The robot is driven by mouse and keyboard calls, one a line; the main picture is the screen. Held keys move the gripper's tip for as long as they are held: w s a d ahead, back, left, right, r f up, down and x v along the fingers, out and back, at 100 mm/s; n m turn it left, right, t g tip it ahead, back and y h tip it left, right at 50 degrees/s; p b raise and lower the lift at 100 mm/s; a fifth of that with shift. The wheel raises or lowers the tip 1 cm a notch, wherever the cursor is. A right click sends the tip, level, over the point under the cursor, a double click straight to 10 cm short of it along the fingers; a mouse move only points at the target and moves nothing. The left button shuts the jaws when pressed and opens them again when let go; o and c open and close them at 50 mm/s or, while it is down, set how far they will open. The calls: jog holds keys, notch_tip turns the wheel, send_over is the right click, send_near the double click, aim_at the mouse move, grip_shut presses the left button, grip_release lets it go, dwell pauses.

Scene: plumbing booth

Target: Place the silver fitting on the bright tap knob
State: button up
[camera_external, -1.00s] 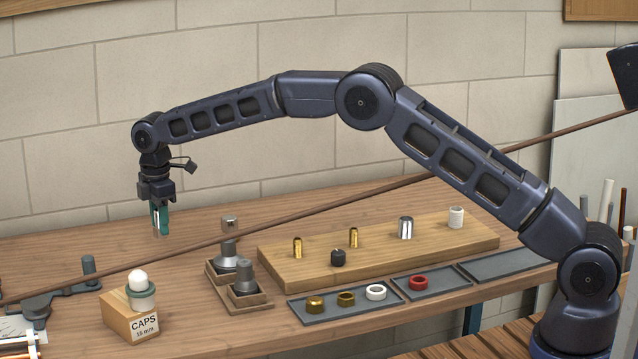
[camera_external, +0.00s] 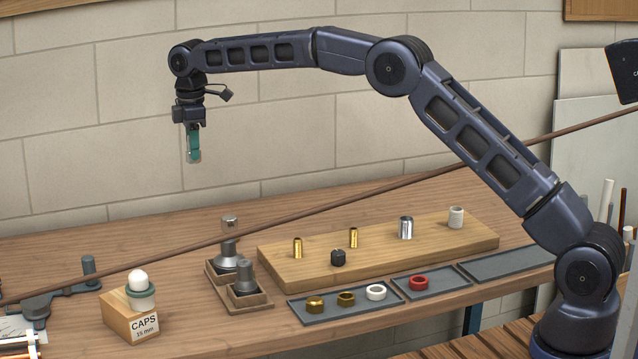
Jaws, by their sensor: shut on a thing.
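My gripper (camera_external: 194,156) hangs pointing down, high above the back left of the bench, with its teal fingers shut. A small pale thing shows between the fingertips; its shape and identity are too small to tell. Two grey tap knobs stand in wooden holders below and right of it. The back one (camera_external: 229,242) has a brighter top; the front one (camera_external: 245,271) is duller. My gripper is well clear of both. A shiny silver cylinder (camera_external: 405,229) stands upright on the wooden board; I cannot tell if it is the silver fitting.
The wooden board (camera_external: 290,275) also bears brass, black and white fittings. Grey trays (camera_external: 330,318) in front hold several rings; the right tray (camera_external: 510,262) is empty. A CAPS block (camera_external: 119,318) stands at front left. A long brown rod crosses the view diagonally.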

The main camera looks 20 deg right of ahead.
jog(key=w+d+r+m, duration=0.25)
jog(key=w+d, duration=0.25)
jog(key=d, duration=0.4)
send_near(233, 215)
notch_tip(233, 215, down, 5)
jog(key=shift+w+f, duration=0.15)
jog(key=shift+f, duration=0.05)
jog(key=shift+f, duration=0.15)
jog(key=o, duration=1)
jog(key=shift+o, duration=0.2)
